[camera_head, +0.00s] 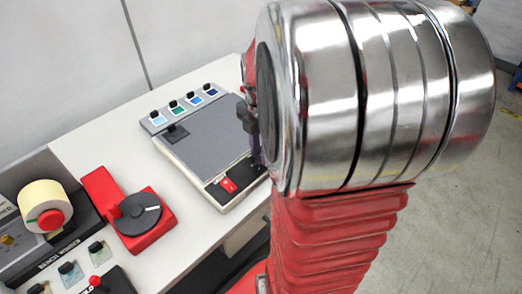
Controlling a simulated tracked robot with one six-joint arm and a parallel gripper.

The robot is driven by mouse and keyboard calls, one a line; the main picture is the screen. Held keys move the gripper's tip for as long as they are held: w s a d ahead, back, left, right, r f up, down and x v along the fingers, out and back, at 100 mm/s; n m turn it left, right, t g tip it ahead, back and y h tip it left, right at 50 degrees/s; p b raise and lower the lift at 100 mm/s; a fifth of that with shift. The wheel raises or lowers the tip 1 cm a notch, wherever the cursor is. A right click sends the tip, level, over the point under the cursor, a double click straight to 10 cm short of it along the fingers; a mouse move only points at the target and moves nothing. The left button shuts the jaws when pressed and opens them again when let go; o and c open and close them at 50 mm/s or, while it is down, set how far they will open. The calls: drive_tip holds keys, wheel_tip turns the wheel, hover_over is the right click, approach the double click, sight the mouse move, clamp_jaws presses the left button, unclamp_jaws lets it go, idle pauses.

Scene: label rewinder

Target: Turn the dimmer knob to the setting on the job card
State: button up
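A dark round knob-like disc (138,213) with a white line sits on a red base (146,240) on the white table. I cannot tell for sure that it is the dimmer knob. No job card can be made out. My gripper (248,117) shows only as a small dark part at the right edge of the grey panel, mostly hidden behind my silver and red arm. Whether its fingers are open or shut cannot be seen, and I cannot tell if it touches anything.
A grey panel (206,141) has several coloured labels along its back and a red switch (228,186) at its front. A machine with a cream label roll (45,200) stands at the left.

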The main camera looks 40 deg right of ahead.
drive_tip(key=shift+d, duration=0.1)
clamp_jaws()
drive_tip(key=shift+c, duration=2.3)
unclamp_jaws()
